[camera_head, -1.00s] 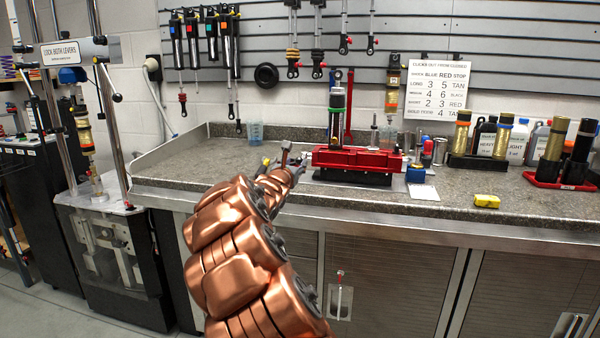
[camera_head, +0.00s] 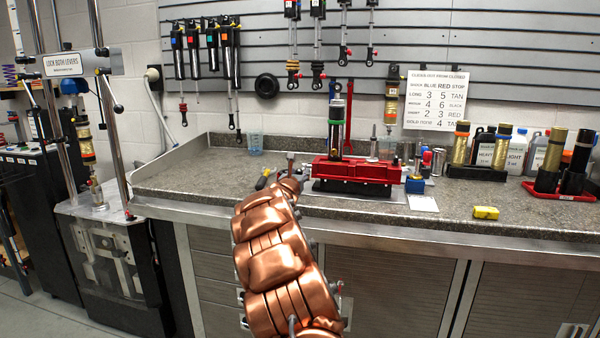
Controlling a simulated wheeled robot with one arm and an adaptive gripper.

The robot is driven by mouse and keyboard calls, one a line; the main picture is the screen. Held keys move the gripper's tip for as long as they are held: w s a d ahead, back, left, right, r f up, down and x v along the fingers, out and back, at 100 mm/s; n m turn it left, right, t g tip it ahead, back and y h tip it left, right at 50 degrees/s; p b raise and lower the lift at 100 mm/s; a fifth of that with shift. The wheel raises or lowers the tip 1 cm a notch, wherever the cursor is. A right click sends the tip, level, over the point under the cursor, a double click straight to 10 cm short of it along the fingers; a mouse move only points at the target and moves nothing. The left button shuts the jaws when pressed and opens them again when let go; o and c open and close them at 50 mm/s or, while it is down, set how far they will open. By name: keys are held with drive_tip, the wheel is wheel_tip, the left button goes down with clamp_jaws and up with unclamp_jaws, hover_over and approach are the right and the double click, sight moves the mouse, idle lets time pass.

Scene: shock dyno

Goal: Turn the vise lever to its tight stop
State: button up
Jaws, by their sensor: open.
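The red vise (camera_head: 358,174) stands on the grey countertop, with a dark shock body (camera_head: 336,128) upright in it. A small grey metal piece (camera_head: 290,157) stands up just left of the vise; it may be the vise lever, but it is too small to be sure. My gripper (camera_head: 304,173) is at the end of my copper arm, low over the counter at the vise's left end. It is open. My wrist partly hides this area, and I cannot tell whether the fingers touch the lever.
The dyno (camera_head: 110,240) stands at left. The left counter is mostly clear.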

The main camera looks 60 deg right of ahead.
drive_tip(key=shift+w+d+f, duration=0.1)
drive_tip(key=shift+d, duration=0.5)
drive_tip(key=shift+c, duration=0.5)
clamp_jaws()
